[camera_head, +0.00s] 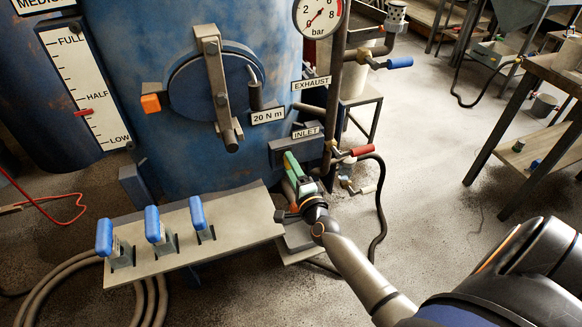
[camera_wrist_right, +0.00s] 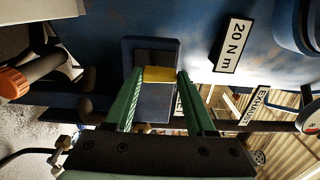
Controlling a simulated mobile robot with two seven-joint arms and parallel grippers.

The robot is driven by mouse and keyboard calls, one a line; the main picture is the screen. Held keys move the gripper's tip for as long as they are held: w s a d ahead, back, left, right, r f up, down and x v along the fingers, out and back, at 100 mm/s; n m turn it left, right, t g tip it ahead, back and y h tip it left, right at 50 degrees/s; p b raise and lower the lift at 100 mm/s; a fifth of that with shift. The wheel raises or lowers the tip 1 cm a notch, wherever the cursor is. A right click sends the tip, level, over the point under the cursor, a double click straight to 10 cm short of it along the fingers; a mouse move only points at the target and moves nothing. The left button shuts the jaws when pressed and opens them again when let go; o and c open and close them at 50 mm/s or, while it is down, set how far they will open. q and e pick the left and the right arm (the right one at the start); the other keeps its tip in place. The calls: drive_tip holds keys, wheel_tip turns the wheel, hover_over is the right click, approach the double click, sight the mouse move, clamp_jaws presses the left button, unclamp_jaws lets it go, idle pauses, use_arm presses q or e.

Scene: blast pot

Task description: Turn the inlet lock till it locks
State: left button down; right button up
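The inlet lock shows in the right wrist view as a yellow piece (camera_wrist_right: 159,74) in front of a dark blue square plate (camera_wrist_right: 152,107) on the blue pot. In the head view the dark block (camera_head: 287,152) under the INLET label (camera_head: 307,131) is there, but the yellow piece is hidden. My right gripper (camera_head: 290,160), with green fingers, reaches up to this block. In the wrist view its fingertips (camera_wrist_right: 160,75) lie on both sides of the yellow piece, with no clear gap seen, so it appears shut on it. My left gripper is not in view.
A red-handled valve (camera_head: 362,150) and a black hose (camera_head: 381,205) are close right of the gripper. A shelf with several blue levers (camera_head: 240,215) juts out at lower left. The round lid with a clamp bar (camera_head: 217,80) is above. Open floor lies to the right.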

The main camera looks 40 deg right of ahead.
drive_tip(key=o, duration=0.4)
drive_tip(key=shift+o, duration=0.2)
use_arm(q)
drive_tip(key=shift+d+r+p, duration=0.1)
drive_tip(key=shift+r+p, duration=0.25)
drive_tip(key=shift+p, duration=0.15)
use_arm(e)
drive_tip(key=v, duration=1.2)
drive_tip(key=shift+s, duration=0.25)
drive_tip(key=shift+a, duration=0.15)
